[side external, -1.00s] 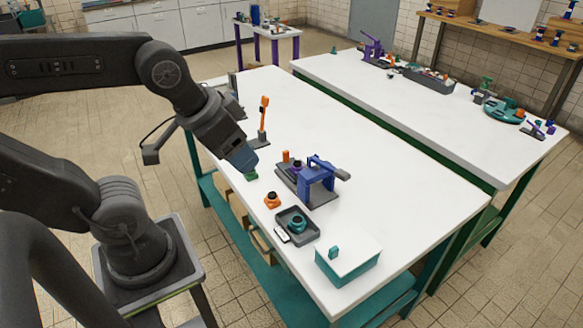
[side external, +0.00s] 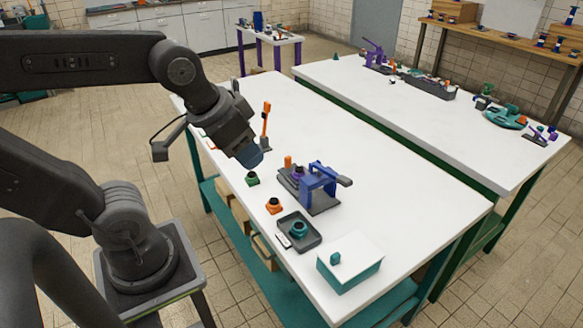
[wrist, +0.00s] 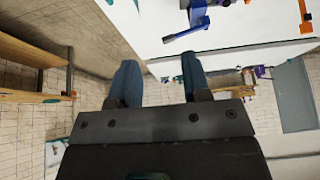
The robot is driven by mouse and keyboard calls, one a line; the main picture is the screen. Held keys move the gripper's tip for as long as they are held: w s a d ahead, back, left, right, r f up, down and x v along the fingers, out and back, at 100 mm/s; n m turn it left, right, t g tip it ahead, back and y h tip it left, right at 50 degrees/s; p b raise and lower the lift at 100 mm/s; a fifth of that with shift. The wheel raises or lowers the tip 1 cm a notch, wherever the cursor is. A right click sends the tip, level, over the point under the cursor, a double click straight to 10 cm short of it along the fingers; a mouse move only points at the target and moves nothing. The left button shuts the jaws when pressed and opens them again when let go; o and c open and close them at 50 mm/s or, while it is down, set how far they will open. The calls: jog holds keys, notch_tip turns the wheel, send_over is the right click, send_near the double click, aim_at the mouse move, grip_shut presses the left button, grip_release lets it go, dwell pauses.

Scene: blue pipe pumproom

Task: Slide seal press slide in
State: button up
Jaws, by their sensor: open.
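The seal press is a blue frame (side external: 318,178) on a dark grey base (side external: 312,200), right of my gripper in the side view. A purple ring-shaped part (side external: 298,172) and an orange upright knob (side external: 288,161) sit at its left end, outside the blue frame. In the wrist view, part of the blue press (wrist: 198,14) shows at the top edge. My gripper (side external: 252,161) hangs above the table, left of the press and apart from it. Its blue fingers (wrist: 160,78) stand apart with nothing between them.
Below my gripper is a small green part (side external: 252,179). An orange part (side external: 273,206), a dark tray (side external: 312,240) holding a teal ring, and a teal box with a white lid (side external: 350,258) stand nearer the front. An orange upright (side external: 266,125) stands behind. The table's right side is clear.

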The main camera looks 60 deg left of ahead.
jog(key=shift+g+y, duration=0.3)
jog(key=shift+g, duration=0.4)
jog(key=w+a, duration=0.1)
jog(key=w, duration=0.1)
jog(key=w+a, duration=0.2)
jog(key=w, duration=0.1)
jog(key=w+a+r, duration=0.1)
jog(key=w, duration=0.2)
jog(key=shift+w+a, duration=0.15)
jog(key=g, duration=0.4)
send_over(288, 157)
notch_tip(288, 157, down, 15)
notch_tip(288, 157, down, 14)
jog(key=shift+a+r, duration=0.1)
jog(key=shift+a, duration=0.05)
jog(key=shift+c, duration=0.5)
grip_shut()
